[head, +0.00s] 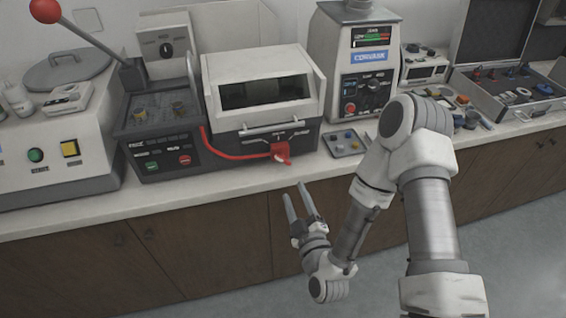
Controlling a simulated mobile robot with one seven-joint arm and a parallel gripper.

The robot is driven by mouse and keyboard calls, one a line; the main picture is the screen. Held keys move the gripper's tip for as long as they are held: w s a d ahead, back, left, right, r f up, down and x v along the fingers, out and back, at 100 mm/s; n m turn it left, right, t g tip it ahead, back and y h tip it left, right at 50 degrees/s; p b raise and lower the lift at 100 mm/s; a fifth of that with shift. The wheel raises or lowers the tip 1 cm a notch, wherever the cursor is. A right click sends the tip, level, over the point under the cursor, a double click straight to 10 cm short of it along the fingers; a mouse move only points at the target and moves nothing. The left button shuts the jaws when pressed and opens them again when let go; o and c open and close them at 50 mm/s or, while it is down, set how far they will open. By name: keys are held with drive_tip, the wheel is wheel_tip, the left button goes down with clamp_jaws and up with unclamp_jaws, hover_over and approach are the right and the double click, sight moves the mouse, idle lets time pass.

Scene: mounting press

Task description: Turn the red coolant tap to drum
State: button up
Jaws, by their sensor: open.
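The red coolant tap (281,152) is on the lower right front of the white-topped machine (264,85), below its bar handle. A red hose or lever (232,148) runs from the tap to the left. Small labels and lines are marked around the tap, too small to read. My gripper (300,201) is open and empty, in front of the counter edge and below the tap. Its two fingers point up toward the tap and are apart from it.
A small tray (348,142) with knobs or parts lies right of the tap. A black control box (160,135) stands to the left, with a red-ball lever (46,10) above it. A tall machine (350,60) stands behind right. The counter front (215,190) is clear.

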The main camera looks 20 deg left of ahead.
sight(282, 161)
drive_tip(key=p+x, duration=0.1)
drive_tip(key=x, duration=1.1)
drive_tip(key=shift+w, duration=0.1)
clamp_jaws()
